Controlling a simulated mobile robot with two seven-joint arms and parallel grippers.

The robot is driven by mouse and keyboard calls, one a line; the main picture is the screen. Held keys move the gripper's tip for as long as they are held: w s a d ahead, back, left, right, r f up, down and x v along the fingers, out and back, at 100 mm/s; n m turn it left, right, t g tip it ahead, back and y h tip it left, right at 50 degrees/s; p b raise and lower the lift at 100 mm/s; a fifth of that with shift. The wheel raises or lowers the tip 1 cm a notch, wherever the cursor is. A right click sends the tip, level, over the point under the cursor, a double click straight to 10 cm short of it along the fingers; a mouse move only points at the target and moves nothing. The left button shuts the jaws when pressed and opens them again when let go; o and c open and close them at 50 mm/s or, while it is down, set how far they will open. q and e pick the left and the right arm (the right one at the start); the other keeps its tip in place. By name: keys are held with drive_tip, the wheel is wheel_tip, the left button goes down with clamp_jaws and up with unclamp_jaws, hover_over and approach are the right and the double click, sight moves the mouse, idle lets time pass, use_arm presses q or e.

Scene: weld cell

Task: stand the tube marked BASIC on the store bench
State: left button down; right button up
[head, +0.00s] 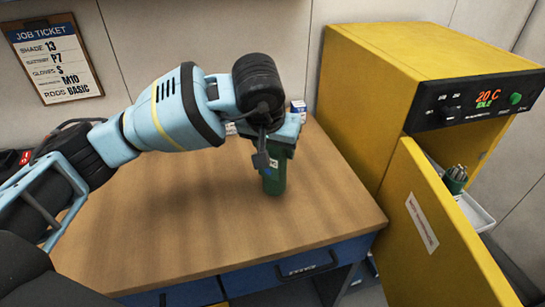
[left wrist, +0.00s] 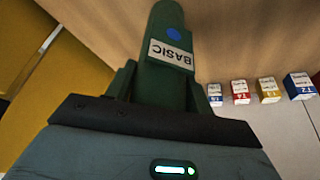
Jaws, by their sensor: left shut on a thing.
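A green tube (head: 274,180) is in my left gripper (head: 278,148) above the right part of the wooden store bench (head: 170,220). In the left wrist view the tube (left wrist: 166,22) shows a white label reading BASIC and a blue dot. The left gripper (left wrist: 157,85) is shut on it, with a finger on each side. In the head view the tube looks upright, its upper part hidden by the gripper. I cannot tell whether its base touches the bench top. My right gripper is not in view.
A yellow oven (head: 430,60) stands right of the bench, its door (head: 430,230) open; a green holder with grey rods (head: 456,178) is inside. Small labelled boxes (left wrist: 268,90) line the bench's back. The front bench top is clear. A job ticket (head: 55,60) reads RODS BASIC.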

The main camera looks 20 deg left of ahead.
use_arm(q)
drive_tip(key=shift+w+a+f, duration=0.1)
drive_tip(key=shift+f, duration=0.7)
drive_tip(key=shift+w+a+f, duration=0.1)
drive_tip(key=shift+f, duration=0.8)
drive_tip(key=c, duration=0.6)
unclamp_jaws()
drive_tip(key=shift+s+f, duration=0.1)
drive_tip(key=shift+f, duration=0.05)
drive_tip(key=v, duration=1.2)
drive_tip(key=shift+a+p, duration=0.1)
drive_tip(key=shift+p, duration=0.25)
